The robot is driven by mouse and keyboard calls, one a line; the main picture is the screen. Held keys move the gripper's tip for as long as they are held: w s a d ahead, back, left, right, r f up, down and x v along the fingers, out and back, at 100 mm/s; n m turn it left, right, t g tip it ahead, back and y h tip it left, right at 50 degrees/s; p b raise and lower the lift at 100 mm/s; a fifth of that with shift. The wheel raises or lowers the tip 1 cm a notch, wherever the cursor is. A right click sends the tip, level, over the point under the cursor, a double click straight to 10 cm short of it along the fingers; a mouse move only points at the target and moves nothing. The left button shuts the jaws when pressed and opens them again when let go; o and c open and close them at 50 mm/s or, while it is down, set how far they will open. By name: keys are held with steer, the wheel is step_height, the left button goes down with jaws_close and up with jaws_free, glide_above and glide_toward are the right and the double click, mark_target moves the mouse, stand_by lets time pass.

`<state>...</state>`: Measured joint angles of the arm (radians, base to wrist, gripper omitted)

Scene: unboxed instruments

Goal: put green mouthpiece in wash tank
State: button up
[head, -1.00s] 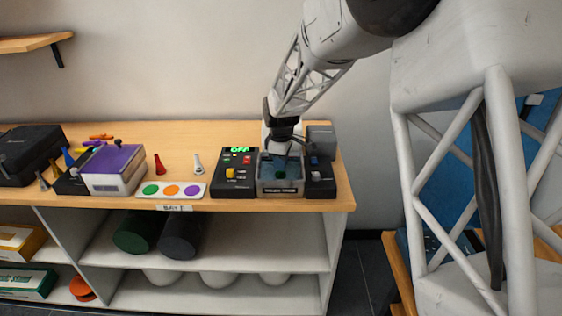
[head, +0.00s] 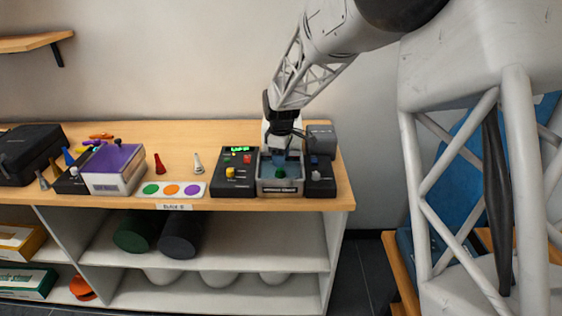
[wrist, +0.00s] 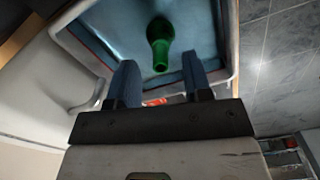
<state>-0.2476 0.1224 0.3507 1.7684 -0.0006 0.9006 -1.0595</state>
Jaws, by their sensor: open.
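The wash tank (head: 262,187) is a grey open-topped box with bluish inside, standing at the right end of the shelf top. The green mouthpiece (wrist: 159,38) lies inside it on the tank floor in the wrist view; it also shows as a small green spot in the head view (head: 281,173). My gripper (wrist: 159,72) is open, with its two blue fingers apart over the tank. The mouthpiece's narrow end points toward the gap between the fingers, and nothing is held. In the head view my gripper (head: 280,157) hangs above the tank, its fingertips hard to make out.
A black control box (head: 234,178) with a green display stands left of the tank, and another dark unit (head: 320,178) stands to its right. A red mouthpiece (head: 160,165) and a white one (head: 198,164) stand further left, behind a card with coloured dots (head: 171,190).

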steer(key=shift+r, duration=2.85)
steer(key=s+d+r+m+t, duration=0.1)
steer(key=s+d+r+m, duration=0.4)
steer(key=s, duration=0.5)
steer(key=s+d+r+m, duration=0.2)
steer(key=s+d+r, duration=0.4)
steer(key=s, duration=0.5)
steer(key=s+d+f+m, duration=0.2)
steer(key=s+d+m, duration=0.2)
steer(key=s, duration=0.7)
steer(key=s+d+f+m+t, duration=0.1)
steer(key=s+d+m, duration=0.3)
steer(key=s, duration=0.8)
steer(key=shift+f+t, duration=0.3)
steer(key=shift+f, duration=0.15)
